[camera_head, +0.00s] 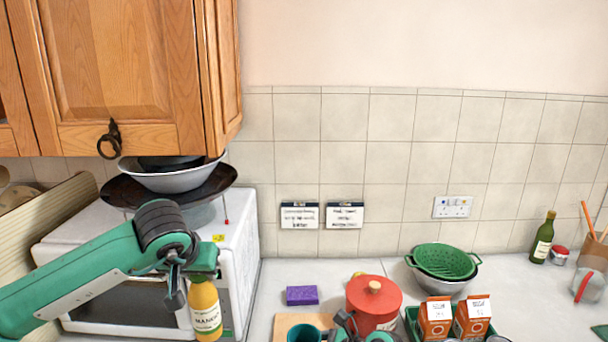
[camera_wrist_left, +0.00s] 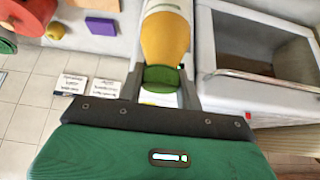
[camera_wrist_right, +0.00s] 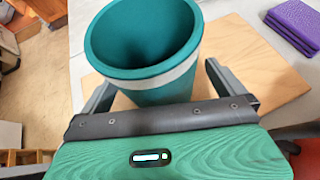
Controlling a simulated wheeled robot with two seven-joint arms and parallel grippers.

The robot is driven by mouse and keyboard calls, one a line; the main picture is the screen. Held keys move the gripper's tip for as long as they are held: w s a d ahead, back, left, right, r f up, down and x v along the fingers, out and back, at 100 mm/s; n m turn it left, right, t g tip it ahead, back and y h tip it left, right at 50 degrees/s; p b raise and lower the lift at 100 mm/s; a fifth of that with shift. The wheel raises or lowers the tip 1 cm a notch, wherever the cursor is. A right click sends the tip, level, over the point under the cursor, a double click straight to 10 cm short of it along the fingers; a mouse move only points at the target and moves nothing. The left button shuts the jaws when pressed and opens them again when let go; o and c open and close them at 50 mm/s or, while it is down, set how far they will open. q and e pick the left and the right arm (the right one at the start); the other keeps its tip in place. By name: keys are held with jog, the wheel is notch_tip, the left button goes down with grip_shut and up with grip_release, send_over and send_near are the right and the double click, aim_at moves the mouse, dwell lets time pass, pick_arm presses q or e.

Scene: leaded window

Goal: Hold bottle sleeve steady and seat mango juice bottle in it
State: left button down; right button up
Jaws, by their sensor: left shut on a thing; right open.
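The mango juice bottle (camera_head: 207,312) has a yellow body, a pale label and a green cap. My left gripper (camera_head: 196,272) is shut on its cap end and holds it nearly upright in front of the white microwave. In the left wrist view the bottle (camera_wrist_left: 165,38) extends away from between the fingers of my left gripper (camera_wrist_left: 162,78). The teal bottle sleeve (camera_head: 303,334) stands on a wooden board at the bottom edge. In the right wrist view the sleeve (camera_wrist_right: 146,75) is open-topped and empty, with a pale band. My right gripper (camera_wrist_right: 160,84) is open, its fingers on either side of it.
The wooden board (camera_head: 291,321) lies under the sleeve. A red lidded pot (camera_head: 373,305), a purple sponge (camera_head: 302,295) and a green colander (camera_head: 444,261) stand behind and right. Juice cartons (camera_head: 435,319) stand at lower right. The microwave (camera_head: 236,240) is behind the bottle.

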pick_arm(q)
jog(key=shift+r, duration=0.1)
pick_arm(e)
jog(key=c, duration=0.9)
pick_arm(q)
jog(key=shift+d, duration=0.1)
